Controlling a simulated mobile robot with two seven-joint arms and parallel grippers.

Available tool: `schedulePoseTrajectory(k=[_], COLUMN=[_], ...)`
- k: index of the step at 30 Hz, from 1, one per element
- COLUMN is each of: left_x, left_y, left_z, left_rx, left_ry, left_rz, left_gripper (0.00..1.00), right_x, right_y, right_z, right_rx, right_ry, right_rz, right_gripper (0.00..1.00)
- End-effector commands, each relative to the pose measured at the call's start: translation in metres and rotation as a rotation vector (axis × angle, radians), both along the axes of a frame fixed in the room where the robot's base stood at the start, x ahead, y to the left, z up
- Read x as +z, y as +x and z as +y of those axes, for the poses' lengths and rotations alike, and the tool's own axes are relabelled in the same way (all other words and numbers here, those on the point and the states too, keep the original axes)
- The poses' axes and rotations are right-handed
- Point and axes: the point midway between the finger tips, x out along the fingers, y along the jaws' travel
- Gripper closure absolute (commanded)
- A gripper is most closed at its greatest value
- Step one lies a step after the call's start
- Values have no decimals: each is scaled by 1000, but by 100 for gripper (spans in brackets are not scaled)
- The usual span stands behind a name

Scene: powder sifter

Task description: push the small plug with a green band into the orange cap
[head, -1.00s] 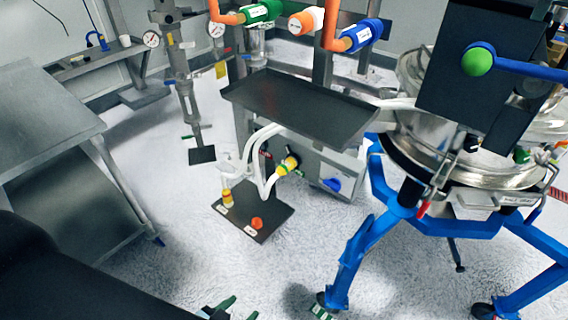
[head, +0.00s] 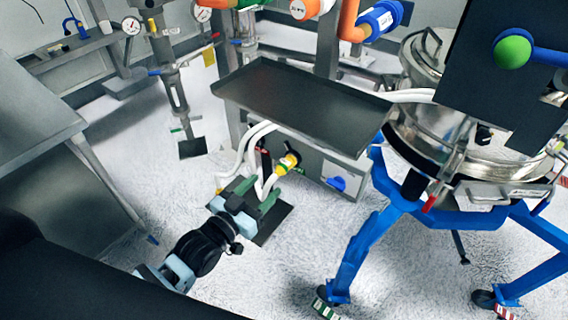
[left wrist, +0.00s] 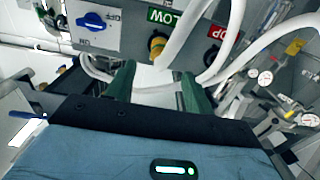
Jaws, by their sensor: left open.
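My left gripper (head: 255,194) is open over the dark floor plate (head: 277,222), with its green fingers around or close to the white hoses (head: 247,150). In the left wrist view a white hose passes just beyond the open fingers (left wrist: 158,88); I cannot tell whether they touch it. A yellow fitting with a green band (head: 288,163) sits on the front of the grey cabinet, above and right of the gripper. It also shows in the left wrist view (left wrist: 158,44). The orange cap and the small plug on the plate are hidden behind the gripper. My right gripper is not in view.
A black tray (head: 300,100) stands above the cabinet, close over the hoses. A blue knob (head: 337,183) is on the cabinet front. A blue-legged frame (head: 362,240) stands at right and a steel table (head: 40,140) at left.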

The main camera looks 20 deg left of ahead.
Motion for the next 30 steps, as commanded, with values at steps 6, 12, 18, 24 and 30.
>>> schedulePoseTrajectory(k=[6,12,18,24,30], left_x=[0,-1,-2,-3,0], left_y=[0,5,24,48,70], left_z=[0,-2,-9,-18,-25], left_rx=[0,1,1,0,1], left_ry=[0,-1,-1,-1,0], left_rz=[1,1,1,3,0], left_gripper=[47,47,47,47,47], right_x=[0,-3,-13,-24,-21], right_y=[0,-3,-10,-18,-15], right_z=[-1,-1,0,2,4], right_rx=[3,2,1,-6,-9], right_ry=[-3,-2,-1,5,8], right_rz=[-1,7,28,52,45], right_gripper=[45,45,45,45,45])
